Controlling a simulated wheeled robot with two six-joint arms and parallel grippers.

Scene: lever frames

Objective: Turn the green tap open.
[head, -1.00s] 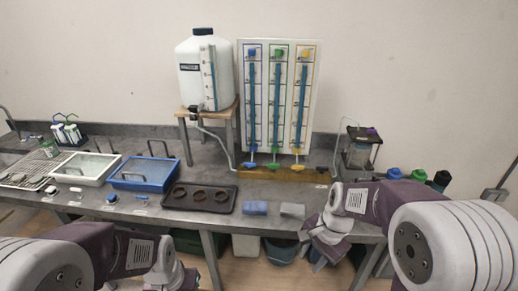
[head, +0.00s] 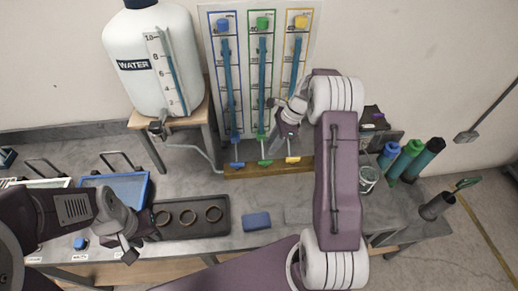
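The green tap (head: 265,162) sits at the foot of the green-framed middle column on the wall board, between a blue tap (head: 237,165) and a yellow tap (head: 292,159). My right gripper (head: 276,148) points down just above and right of the green tap, close to its column. Contact cannot be made out, and its fingers are too small to tell open from shut. My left gripper (head: 129,252) hangs low over the table's front edge, left of the dark tray and far from the taps. Its finger opening is unclear.
A white water tank (head: 120,60) stands on a wooden stand at the left. A dark tray (head: 195,230) with rings, a blue block (head: 257,221) and a grey block (head: 298,215) lie in front. Several capped cylinders (head: 410,155) stand right of my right arm.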

